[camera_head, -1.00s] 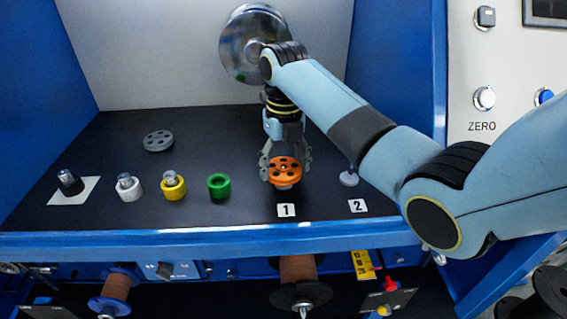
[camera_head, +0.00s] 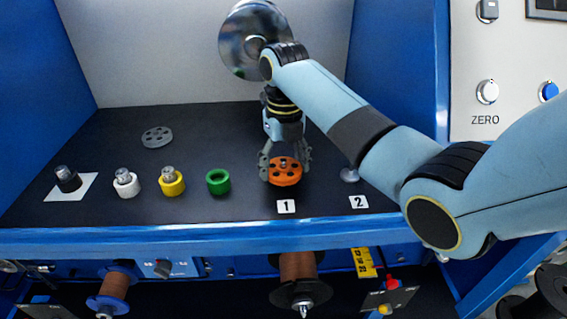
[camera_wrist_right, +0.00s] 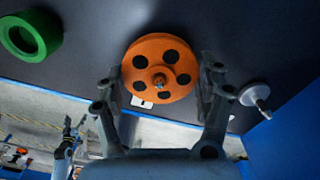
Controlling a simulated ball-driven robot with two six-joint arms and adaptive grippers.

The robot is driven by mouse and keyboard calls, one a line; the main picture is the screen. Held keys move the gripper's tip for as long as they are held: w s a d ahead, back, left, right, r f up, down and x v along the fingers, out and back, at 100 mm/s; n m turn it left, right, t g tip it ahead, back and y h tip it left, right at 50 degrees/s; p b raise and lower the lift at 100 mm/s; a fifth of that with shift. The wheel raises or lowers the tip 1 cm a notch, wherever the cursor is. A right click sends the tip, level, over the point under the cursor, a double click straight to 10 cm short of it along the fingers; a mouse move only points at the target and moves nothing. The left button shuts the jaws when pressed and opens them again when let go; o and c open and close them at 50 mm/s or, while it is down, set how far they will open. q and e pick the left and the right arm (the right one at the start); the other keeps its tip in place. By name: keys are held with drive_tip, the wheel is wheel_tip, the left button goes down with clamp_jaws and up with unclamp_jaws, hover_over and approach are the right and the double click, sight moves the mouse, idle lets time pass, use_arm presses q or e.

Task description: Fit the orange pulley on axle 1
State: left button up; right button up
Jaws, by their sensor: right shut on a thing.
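The orange pulley (camera_head: 285,172) is a flat disc with several dark holes, lying about level behind the label 1 (camera_head: 286,207). My right gripper (camera_head: 286,167) is shut on it from above, one finger on each side. In the right wrist view the pulley (camera_wrist_right: 159,69) sits between the fingers (camera_wrist_right: 163,84).
Axle 2 (camera_head: 349,174) stands bare to the right, behind label 2 (camera_head: 358,202). A green ring (camera_head: 218,182), a yellow collar (camera_head: 172,182), a white collar (camera_head: 126,184) and a black piece (camera_head: 68,180) stand to the left. A grey pulley (camera_head: 157,137) lies farther back.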

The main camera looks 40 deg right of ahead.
drive_tip(key=shift+f, duration=0.2)
drive_tip(key=shift+f, duration=0.1)
idle(0.4)
drive_tip(key=o, duration=1.4)
drive_tip(key=shift+c, duration=0.2)
wheel_tip(320, 180, up, 8)
drive_tip(key=shift+f, duration=0.25)
